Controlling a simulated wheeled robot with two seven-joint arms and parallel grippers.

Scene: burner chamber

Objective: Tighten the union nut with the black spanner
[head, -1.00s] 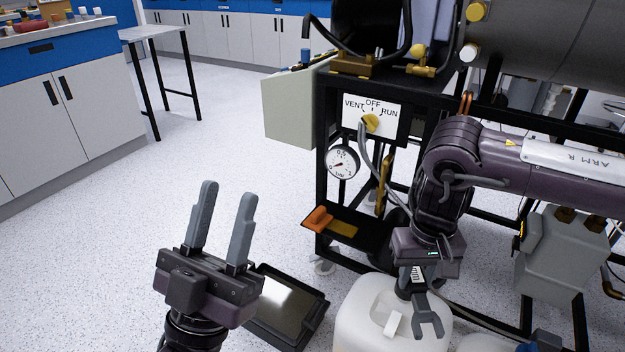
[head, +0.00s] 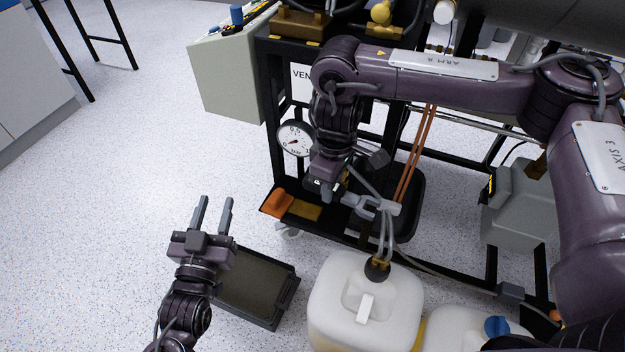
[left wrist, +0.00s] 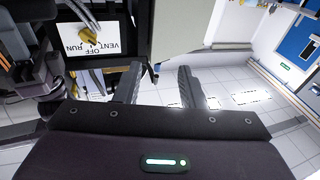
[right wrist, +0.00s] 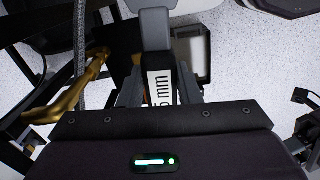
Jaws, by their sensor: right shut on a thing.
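My right gripper (head: 338,190) is shut on the spanner, whose handle carries a white "mm" label (right wrist: 160,88) in the right wrist view. The spanner (head: 362,203) looks grey in this light and points right, its far end by the grey hoses above the white canister. I cannot tell whether it touches anything. A brass pipe (right wrist: 68,105) lies left of the spanner in the right wrist view. I cannot make out the union nut clearly; my right arm hides part of the rig. My left gripper (head: 213,215) is open and empty, over the floor left of the rig.
A white canister (head: 325,300) with a hose cap stands below my right gripper. A dark tray (head: 262,318) lies on the floor near my left gripper. A low shelf (head: 305,212) holds an orange-handled thing. A pressure gauge (head: 294,140) hangs on the black frame.

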